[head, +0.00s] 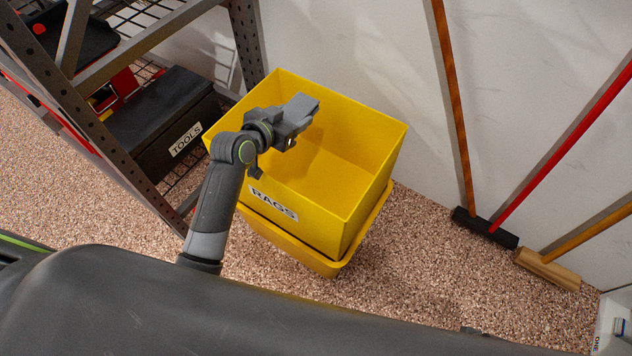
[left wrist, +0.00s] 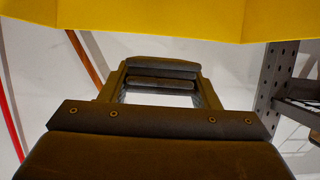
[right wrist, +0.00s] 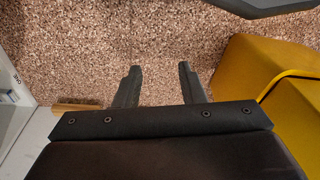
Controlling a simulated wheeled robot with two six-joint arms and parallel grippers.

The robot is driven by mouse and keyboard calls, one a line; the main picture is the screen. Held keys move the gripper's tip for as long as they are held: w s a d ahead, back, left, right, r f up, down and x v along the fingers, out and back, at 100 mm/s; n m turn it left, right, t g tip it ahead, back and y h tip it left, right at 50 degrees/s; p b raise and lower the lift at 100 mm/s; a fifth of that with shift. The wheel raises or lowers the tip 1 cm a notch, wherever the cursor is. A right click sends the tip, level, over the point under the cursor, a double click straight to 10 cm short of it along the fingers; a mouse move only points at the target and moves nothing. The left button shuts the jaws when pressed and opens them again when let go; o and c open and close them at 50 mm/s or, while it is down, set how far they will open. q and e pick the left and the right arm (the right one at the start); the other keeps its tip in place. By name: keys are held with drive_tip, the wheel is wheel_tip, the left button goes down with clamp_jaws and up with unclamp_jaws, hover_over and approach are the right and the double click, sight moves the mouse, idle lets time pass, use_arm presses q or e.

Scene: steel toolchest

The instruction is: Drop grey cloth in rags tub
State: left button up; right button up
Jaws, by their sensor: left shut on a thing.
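The yellow rags tub (head: 370,150), labelled RAGS, stands on the floor by the wall; its inside looks empty where I can see it. My left gripper (head: 292,118) is over the tub's opening, shut on the grey cloth (head: 302,106). In the left wrist view the cloth (left wrist: 162,67) shows as a folded dark grey piece across the fingertips, with the yellow tub along the top edge.
A steel shelf rack (head: 160,40) with a black TOOLS box (head: 165,120) stands left of the tub. Long-handled brooms (head: 485,228) lean on the wall at the right. A white box (head: 612,322) is at the lower right. Speckled floor between is clear.

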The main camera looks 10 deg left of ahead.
use_arm(q)
drive_tip(key=o, duration=1.1)
drive_tip(key=shift+c, duration=0.2)
drive_tip(key=shift+s+a+r, duration=0.1)
drive_tip(key=shift+s, duration=0.15)
drive_tip(key=p+v, duration=0.3)
drive_tip(key=v, duration=1.4)
use_arm(e)
wheel_tip(320, 180, down, 6)
drive_tip(key=s+d, duration=0.1)
drive_tip(key=shift+s+d+f+g+h, duration=0.2)
drive_tip(key=shift+s+d+g+h, duration=0.05)
drive_tip(key=shift+g+h, duration=0.05)
